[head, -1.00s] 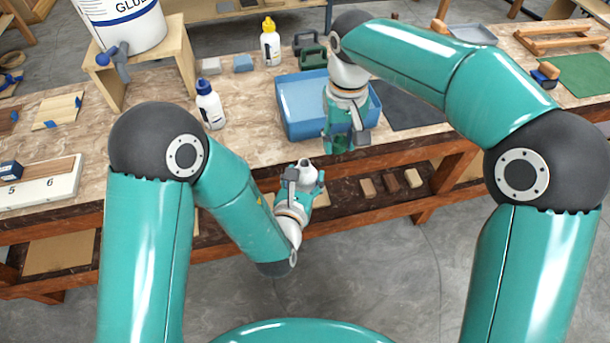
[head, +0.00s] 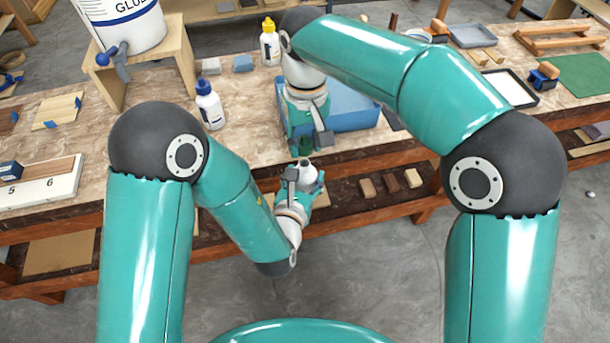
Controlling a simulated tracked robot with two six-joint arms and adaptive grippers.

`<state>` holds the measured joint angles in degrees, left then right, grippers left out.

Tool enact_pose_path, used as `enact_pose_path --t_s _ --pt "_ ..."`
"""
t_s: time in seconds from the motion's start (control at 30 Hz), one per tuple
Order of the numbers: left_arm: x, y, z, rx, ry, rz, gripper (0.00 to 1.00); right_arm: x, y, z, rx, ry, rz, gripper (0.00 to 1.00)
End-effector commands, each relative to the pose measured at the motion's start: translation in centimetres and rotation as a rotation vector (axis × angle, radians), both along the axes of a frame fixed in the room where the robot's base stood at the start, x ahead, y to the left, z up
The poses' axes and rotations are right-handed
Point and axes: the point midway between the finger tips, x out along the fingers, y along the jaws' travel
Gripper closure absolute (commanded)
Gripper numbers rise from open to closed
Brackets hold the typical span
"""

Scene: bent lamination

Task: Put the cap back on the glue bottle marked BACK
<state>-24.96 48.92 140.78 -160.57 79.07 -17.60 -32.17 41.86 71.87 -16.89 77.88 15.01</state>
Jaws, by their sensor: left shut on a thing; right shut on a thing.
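My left gripper (head: 303,185) is low in front of the bench edge. It is shut on a white bottle (head: 309,173) whose bare neck points up; no marking is readable on it. My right gripper (head: 306,144) points down just above and almost in line with that bottle. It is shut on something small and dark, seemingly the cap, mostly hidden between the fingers. A gap seems to remain between the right fingertips and the bottle neck. Two other glue bottles stand capped on the bench, one with a blue cap (head: 209,106) and one with a yellow cap (head: 269,43).
A blue tub (head: 355,117) stands on the bench behind my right gripper. A large glue bucket (head: 125,28) sits on a wooden stand (head: 180,65) at the left. Wood blocks (head: 390,183) lie on the lower shelf. The bench's front edge runs close behind the held bottle.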

Motion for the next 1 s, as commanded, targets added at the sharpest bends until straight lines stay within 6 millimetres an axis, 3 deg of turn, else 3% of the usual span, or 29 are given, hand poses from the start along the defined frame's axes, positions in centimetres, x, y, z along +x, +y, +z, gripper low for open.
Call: enact_pose_path --t_s 0.33,1.0 --pt "0.0 0.0 0.1 0.000 -0.002 0.000 1.00 0.0 0.0 -2.6 0.000 0.000 0.000 0.74" --pt "0.0 0.0 0.1 0.000 -0.002 0.000 1.00 -0.3 0.0 -2.6 -0.004 -0.004 0.000 0.74"
